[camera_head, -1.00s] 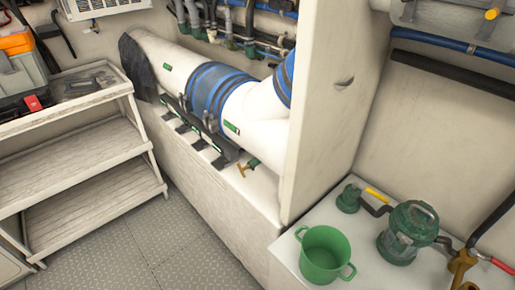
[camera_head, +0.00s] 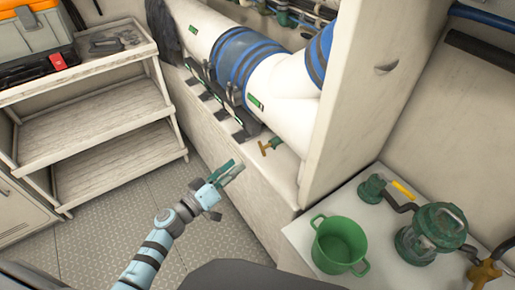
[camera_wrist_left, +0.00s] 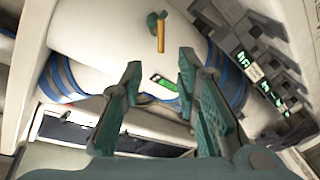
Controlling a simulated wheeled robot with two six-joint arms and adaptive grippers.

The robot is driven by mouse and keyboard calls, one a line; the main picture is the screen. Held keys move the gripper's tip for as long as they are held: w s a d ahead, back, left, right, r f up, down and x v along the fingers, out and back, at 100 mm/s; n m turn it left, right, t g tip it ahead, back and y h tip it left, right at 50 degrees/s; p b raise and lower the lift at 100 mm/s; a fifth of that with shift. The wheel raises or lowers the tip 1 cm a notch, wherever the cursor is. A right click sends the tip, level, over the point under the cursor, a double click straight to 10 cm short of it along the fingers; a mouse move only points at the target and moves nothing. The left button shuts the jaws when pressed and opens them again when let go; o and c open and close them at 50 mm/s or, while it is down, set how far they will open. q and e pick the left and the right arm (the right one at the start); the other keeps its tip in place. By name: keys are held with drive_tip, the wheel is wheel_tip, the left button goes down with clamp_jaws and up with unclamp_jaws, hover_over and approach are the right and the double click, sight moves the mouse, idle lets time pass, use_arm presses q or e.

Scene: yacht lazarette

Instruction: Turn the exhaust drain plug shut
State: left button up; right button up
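The exhaust drain plug (camera_head: 270,146) is a small green fitting with a brass T-handle at the lower side of the white exhaust pipe (camera_head: 285,102). It also shows in the left wrist view (camera_wrist_left: 159,32), at the top, beyond my fingertips. My left gripper (camera_head: 231,172) is below and left of the plug in the head view, apart from it. In the left wrist view my left gripper (camera_wrist_left: 160,70) has its two green fingers spread, with nothing between them. My right gripper is not in view.
A pale ledge (camera_head: 235,160) runs under the pipe, beside black brackets (camera_head: 213,97). An upright panel (camera_head: 345,90) stands right of the plug. A green pot (camera_head: 341,243) and a green strainer (camera_head: 432,230) are at lower right. Shelves (camera_head: 110,125) stand left; the floor between is open.

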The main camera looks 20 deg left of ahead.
sight(267, 146)
use_arm(q)
drive_tip(key=b+x, duration=0.2)
drive_tip(key=x, duration=0.9)
drive_tip(key=shift+f, duration=0.1)
clamp_jaws()
